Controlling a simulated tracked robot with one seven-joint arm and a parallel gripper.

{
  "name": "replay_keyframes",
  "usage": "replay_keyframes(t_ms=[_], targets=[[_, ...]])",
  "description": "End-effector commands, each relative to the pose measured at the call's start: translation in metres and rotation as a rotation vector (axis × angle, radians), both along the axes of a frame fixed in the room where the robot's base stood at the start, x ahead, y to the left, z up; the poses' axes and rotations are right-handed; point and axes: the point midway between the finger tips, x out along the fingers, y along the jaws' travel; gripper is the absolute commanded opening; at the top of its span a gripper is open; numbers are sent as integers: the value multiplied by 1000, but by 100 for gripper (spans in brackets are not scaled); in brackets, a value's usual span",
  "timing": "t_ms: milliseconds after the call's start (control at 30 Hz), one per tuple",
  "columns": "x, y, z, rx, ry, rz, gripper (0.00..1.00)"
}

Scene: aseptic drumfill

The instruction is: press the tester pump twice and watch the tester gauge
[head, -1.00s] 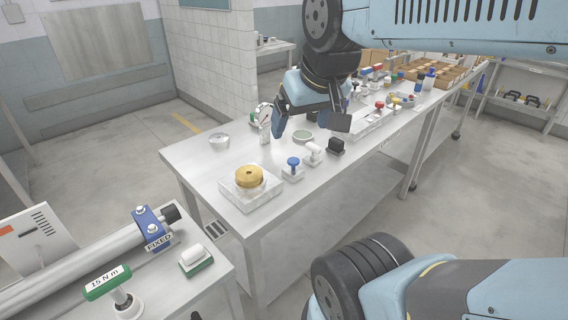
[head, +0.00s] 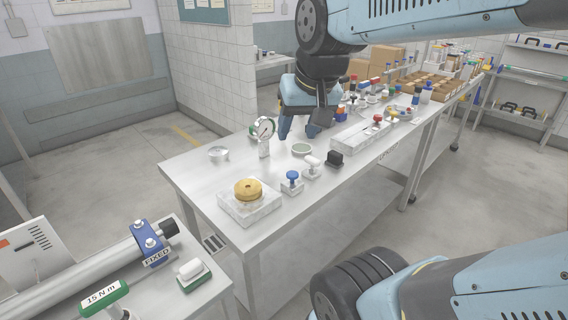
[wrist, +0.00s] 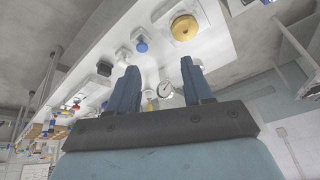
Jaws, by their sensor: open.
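A round dial gauge (head: 264,128) with a white face stands upright on the steel bench; in the wrist view it (wrist: 165,89) shows between my fingers. My gripper (head: 301,130) is open and empty just right of the gauge, above the bench; its fingers also show in the wrist view (wrist: 160,70). In front stand a blue-knobbed plunger (head: 292,178), a white-handled piece (head: 311,163) and a black-topped piece (head: 335,158). I cannot tell which piece is the tester pump. The dial reading is too small to make out.
A small clear dish (head: 218,153) and a greenish disc (head: 302,148) lie on the bench. Trays with several coloured knobs (head: 362,137) stand further along. A separate stand (head: 207,296) with a fixed tube is at the lower left. The bench's left end is mostly clear.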

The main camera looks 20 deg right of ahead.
Motion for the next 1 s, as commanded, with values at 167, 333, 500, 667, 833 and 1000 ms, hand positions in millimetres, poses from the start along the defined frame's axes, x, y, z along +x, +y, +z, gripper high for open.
replay_keyframes(t_ms=[167, 333, 500, 667, 833, 1000], targets=[[30, -10, -3, 71, 73, -143, 33], [57, -21, -9, 125, 140, -284, 17], [85, -32, -18, 165, 202, -431, 0], [110, -42, -30, 192, 259, -571, 0], [137, -55, -45, 207, 314, -726, 0], [161, -66, -61, 211, 361, -873, 0]])
